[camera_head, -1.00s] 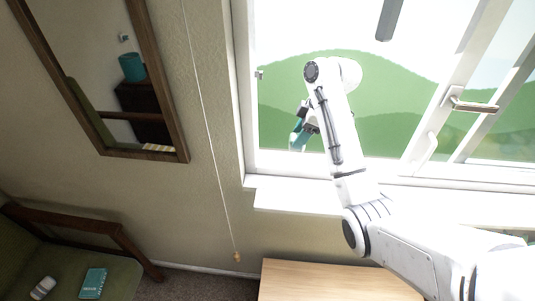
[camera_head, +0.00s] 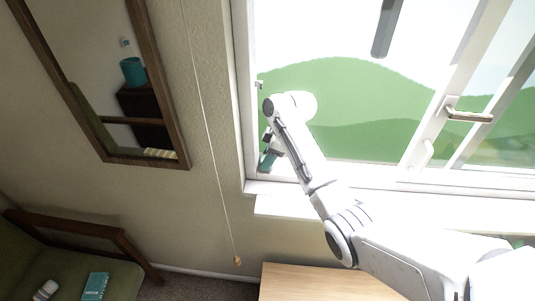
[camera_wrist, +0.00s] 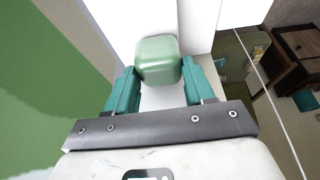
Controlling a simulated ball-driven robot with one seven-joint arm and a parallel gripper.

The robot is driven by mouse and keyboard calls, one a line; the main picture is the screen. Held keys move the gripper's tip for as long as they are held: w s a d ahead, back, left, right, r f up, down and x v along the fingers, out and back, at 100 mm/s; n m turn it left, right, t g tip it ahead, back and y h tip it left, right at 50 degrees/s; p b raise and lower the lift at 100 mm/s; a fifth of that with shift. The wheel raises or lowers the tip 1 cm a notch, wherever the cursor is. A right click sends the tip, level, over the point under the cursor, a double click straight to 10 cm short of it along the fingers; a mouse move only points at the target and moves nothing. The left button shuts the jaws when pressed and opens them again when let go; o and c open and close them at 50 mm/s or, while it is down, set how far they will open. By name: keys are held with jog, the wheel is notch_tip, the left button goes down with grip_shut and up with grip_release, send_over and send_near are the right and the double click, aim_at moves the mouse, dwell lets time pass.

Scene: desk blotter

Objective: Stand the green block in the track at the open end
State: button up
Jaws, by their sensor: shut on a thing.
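The green block (camera_wrist: 158,60) is a rounded, pale green piece between the teal fingertips in the wrist view. My gripper (camera_wrist: 158,78) is shut on it. In the head view my gripper (camera_head: 268,155) is at the lower left corner of the window, in front of the left jamb; the block cannot be made out there. The white window frame (camera_head: 310,174) runs along the bottom of the opening, above the sill. White frame surfaces lie beyond and below the block in the wrist view. The track's groove cannot be made out clearly, and I cannot tell whether the block touches the frame.
A sliding sash with a handle (camera_head: 468,114) stands at the right. A white sill (camera_head: 290,207) and a wooden desk (camera_head: 320,283) lie below. A pull cord (camera_head: 212,150) hangs left of the window, near a framed mirror (camera_head: 172,120) and a green chair (camera_head: 60,270).

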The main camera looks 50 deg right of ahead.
jog(key=shift+w, duration=0.1)
jog(key=shift+f, duration=0.1)
jog(key=o, duration=1.4)
jog(key=shift+c, duration=0.2)
jog(key=v, duration=1.2)
jog(key=shift+b, duration=0.45)
jog(key=shift+a, duration=0.1)
